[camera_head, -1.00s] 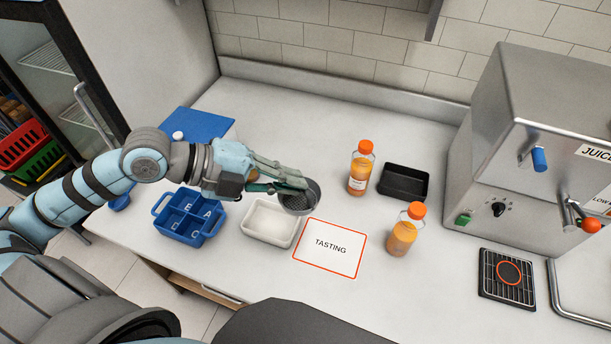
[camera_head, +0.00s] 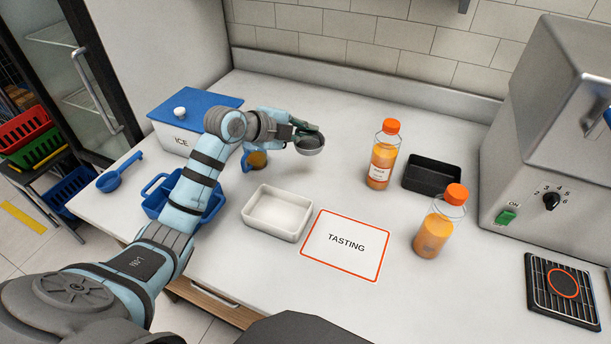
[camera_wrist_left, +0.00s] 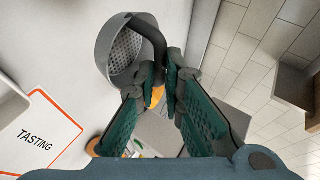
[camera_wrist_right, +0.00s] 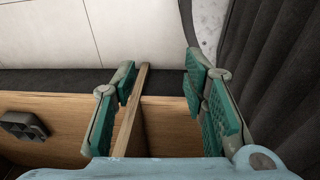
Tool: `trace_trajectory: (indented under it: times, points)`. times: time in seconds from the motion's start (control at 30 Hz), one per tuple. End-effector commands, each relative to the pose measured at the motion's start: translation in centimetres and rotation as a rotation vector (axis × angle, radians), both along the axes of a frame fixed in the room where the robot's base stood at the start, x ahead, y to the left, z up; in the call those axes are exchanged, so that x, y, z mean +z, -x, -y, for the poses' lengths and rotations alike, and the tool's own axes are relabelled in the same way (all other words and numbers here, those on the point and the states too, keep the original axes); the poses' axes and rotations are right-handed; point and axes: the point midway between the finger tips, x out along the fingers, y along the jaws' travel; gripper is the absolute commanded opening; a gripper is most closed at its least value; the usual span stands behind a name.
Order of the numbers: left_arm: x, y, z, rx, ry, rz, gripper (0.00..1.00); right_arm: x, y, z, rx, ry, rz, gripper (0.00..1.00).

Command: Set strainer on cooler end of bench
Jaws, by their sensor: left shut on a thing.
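The strainer (camera_head: 310,146) is a grey metal bowl with a perforated inside, held in the air over the bench behind the white tray. My left gripper (camera_head: 296,128) is shut on its dark curved handle; in the left wrist view the strainer (camera_wrist_left: 122,58) hangs tilted beyond the fingers. The cooler (camera_head: 172,138) is a white box marked ICE with a blue lid, at the back left end of the white bench (camera_head: 340,190). The strainer is to its right, apart from it. My right gripper (camera_wrist_right: 160,82) is open and empty, below a wooden bench edge.
A blue caddy (camera_head: 155,205) and blue scoop (camera_head: 120,172) lie at the left front. The white tray (camera_head: 248,222), tasting card (camera_head: 345,270), two juice bottles (camera_head: 381,160) and black tray (camera_head: 433,188) fill the middle.

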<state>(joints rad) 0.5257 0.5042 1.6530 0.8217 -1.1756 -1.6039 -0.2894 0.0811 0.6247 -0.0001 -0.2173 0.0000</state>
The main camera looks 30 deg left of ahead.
Motion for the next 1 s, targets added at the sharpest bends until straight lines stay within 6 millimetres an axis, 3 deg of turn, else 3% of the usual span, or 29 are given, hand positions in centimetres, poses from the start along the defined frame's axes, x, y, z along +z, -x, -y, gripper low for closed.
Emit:
trace_trajectory:
  times: [0.03,0.13,0.5,0.8,0.83,0.9,1.0]
  points:
    - [-2.3,0.1,0.0,0.0,0.003,-0.005,0.0,-0.6,0.2,0.0,0.0,0.0,-0.004,0.4]
    - [-5.5,0.1,0.0,0.0,0.002,-0.004,0.0,-1.1,1.0,0.0,0.0,0.0,-0.017,0.4]
    - [-11.7,0.1,0.0,0.0,0.002,-0.001,0.0,-2.1,1.1,-0.1,-0.001,-0.002,-0.02,0.4]
    - [-12.1,0.1,0.0,-0.001,0.0,0.002,0.0,-2.2,1.1,-0.1,-0.001,-0.002,-0.018,0.4]
    - [-12.2,0.1,0.0,-0.001,0.0,0.002,0.11,-2.3,1.1,-0.1,-0.001,-0.002,-0.018,0.4]
    - [-12.1,0.1,0.0,-0.001,0.0,0.002,0.22,-2.2,1.1,-0.1,-0.001,-0.002,-0.018,0.4]
    - [-12.1,0.1,0.0,-0.001,0.0,0.002,0.29,-2.2,1.1,-0.1,-0.001,-0.002,-0.017,0.4]
